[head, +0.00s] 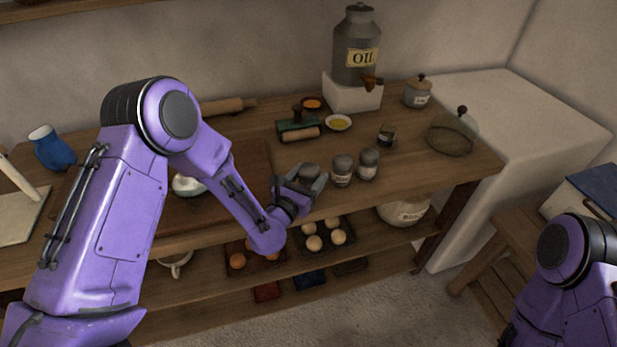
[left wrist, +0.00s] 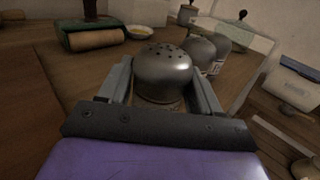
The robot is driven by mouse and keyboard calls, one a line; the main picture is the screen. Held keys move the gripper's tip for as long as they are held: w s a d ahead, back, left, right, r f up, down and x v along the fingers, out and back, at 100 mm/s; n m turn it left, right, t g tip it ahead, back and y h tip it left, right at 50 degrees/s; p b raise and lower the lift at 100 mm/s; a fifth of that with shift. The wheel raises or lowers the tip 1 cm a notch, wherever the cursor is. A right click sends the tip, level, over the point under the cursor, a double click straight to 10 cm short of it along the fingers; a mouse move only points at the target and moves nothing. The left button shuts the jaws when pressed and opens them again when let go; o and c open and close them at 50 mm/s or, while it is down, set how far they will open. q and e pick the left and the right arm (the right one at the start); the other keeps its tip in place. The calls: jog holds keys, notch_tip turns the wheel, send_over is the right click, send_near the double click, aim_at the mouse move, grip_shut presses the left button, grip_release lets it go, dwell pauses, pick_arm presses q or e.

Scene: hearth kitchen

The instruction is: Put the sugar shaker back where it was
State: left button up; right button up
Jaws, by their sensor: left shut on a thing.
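The sugar shaker (left wrist: 163,72) has a grey metal dome top with dark holes and sits between the fingers of my left gripper (left wrist: 160,92). In the head view the left gripper (head: 304,180) is at the front part of the wooden table, and the shaker's grey top (head: 309,171) shows between its fingers. The gripper is shut on the shaker, just left of two similar shakers. I cannot tell whether the shaker's base touches the table. The lower part of the shaker is hidden by the gripper. My right arm shows at the lower right, but its gripper is out of view.
Two grey-topped shakers (head: 342,170) and (head: 368,163) stand close on the right. The oil urn (head: 357,50) stands at the back.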

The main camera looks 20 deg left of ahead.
pick_arm(q)
jog(key=shift+w+f, duration=0.1)
jog(key=shift+f, duration=0.2)
jog(key=shift+f, duration=0.15)
jog(key=o, duration=1.1)
jog(key=shift+o, duration=0.2)
jog(key=shift+r, duration=0.35)
jog(key=s+a+b, duration=0.2)
jog(key=s+b, duration=0.1)
jog(key=s, duration=0.9)
jog(key=shift+a+f, duration=0.15)
